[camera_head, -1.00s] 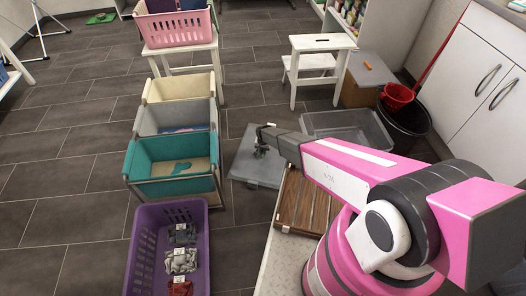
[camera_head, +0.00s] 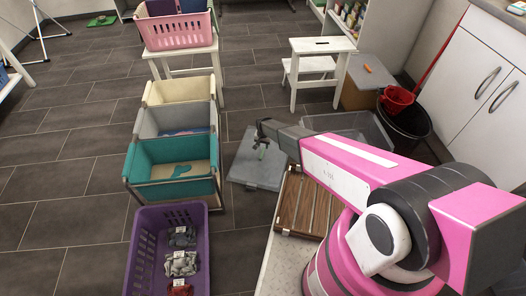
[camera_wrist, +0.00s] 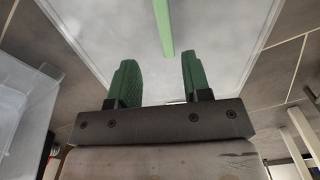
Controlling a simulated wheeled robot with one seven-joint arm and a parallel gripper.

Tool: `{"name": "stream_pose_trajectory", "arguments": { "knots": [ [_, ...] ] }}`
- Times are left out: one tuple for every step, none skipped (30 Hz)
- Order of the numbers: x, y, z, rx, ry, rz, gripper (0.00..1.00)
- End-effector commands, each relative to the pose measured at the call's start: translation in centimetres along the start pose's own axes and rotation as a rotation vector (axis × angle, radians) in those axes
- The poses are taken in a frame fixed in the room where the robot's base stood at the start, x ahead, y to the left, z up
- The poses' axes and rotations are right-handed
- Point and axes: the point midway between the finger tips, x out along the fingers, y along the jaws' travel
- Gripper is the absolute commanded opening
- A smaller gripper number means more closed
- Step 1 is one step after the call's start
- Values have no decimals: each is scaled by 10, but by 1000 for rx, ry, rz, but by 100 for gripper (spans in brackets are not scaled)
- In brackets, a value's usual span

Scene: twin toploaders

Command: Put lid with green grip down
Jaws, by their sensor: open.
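The lid (camera_head: 245,172) is a flat, pale grey, see-through panel just beyond the wooden slatted piece, and it appears to lie on the floor. In the wrist view the lid (camera_wrist: 110,30) fills the upper middle, with its narrow green grip (camera_wrist: 164,28) as a bar running up from the centre. My gripper (camera_head: 262,147) is over the lid in the head view. In the wrist view my gripper (camera_wrist: 157,78) has its two green fingers wide apart with nothing between the pads. The grip's near end lies between and beyond the fingertips, apart from them.
A clear open bin (camera_head: 350,124) stands right of the lid. A fabric sorter (camera_head: 172,189) is to the left, with a purple basket (camera_head: 142,262) in front of it. A wooden slatted piece (camera_head: 300,208) lies nearby. A white step stool (camera_head: 322,45) stands behind.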

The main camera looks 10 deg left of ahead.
Motion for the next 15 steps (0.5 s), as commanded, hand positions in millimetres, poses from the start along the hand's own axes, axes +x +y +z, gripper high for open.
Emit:
{"name": "stream_pose_trajectory", "arguments": {
  "knots": [
    [-13, 1, 2, 0, 1, -1, 44],
    [-19, 1, 1, 0, 1, -1, 44],
    [-24, 1, 1, 0, 1, 0, 44],
    [-28, 1, 1, 0, 1, 0, 44],
    [-31, 1, 1, 0, 1, 0, 44],
    [-35, 1, 1, 0, 1, 0, 44],
    [-37, 1, 1, 0, 1, 0, 44],
    [-38, 0, 1, 0, 1, 0, 44],
    [-39, 0, 1, 0, 1, 0, 44],
    [-40, 0, 0, 0, 1, 0, 44],
    [-40, 0, 0, 0, 1, 0, 44],
    [-42, 2, 0, 0, 1, 0, 44],
    [-44, 5, 0, 1, 1, 0, 44],
    [-49, 9, 0, 1, 1, -1, 44],
    [-58, 18, 0, 2, 2, -1, 44]
  ]
}}
